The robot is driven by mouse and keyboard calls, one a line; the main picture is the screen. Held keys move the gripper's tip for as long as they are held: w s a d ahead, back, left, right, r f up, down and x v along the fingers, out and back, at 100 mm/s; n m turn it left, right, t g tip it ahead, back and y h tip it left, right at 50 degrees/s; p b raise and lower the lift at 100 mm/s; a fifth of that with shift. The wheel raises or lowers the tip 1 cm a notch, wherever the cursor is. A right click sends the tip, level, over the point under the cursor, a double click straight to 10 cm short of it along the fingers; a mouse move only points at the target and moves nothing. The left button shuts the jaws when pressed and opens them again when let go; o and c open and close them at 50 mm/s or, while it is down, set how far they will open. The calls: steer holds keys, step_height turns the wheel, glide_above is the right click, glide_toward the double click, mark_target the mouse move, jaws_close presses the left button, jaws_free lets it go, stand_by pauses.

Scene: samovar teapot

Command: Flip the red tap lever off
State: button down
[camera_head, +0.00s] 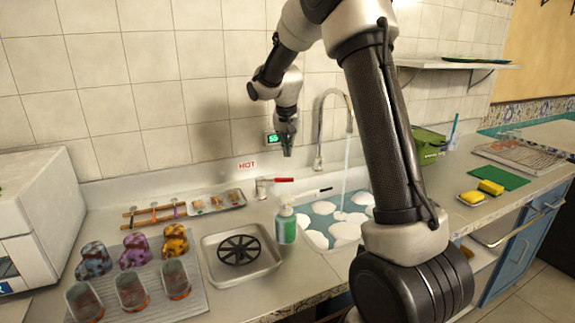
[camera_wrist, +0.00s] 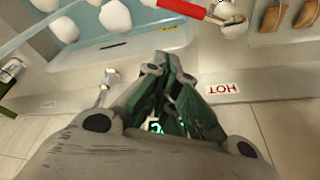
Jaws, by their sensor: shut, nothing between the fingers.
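The red tap lever (camera_head: 283,180) sticks out to the right from its metal valve (camera_head: 262,188) beside the HOT label (camera_head: 247,165). In the wrist view the red lever (camera_wrist: 183,8) shows at the top edge, with its metal valve (camera_wrist: 232,22) to its right. My gripper (camera_head: 287,152) hangs above the lever, pointing down, and is apart from it. In the wrist view my gripper's fingers (camera_wrist: 174,66) are closed together and empty. Water runs from the tall curved spout (camera_head: 320,125) into the sink (camera_head: 318,245).
A green soap bottle (camera_head: 286,224) stands just in front of the lever. A second, black-tipped lever (camera_head: 318,191) lies to its right. A small tray (camera_head: 217,200) and a rack with brushes (camera_head: 152,213) are at left. The tiled wall is close behind.

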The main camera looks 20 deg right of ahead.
mark_target(275, 181)
steer(key=x, duration=1)
steer(key=shift+s+a+r, duration=0.3)
steer(key=shift+s+a, duration=0.2)
steer(key=shift+s, duration=0.35)
steer(key=shift+s+a+r, duration=0.25)
steer(key=shift+s+a, duration=0.25)
steer(key=shift+s, duration=0.4)
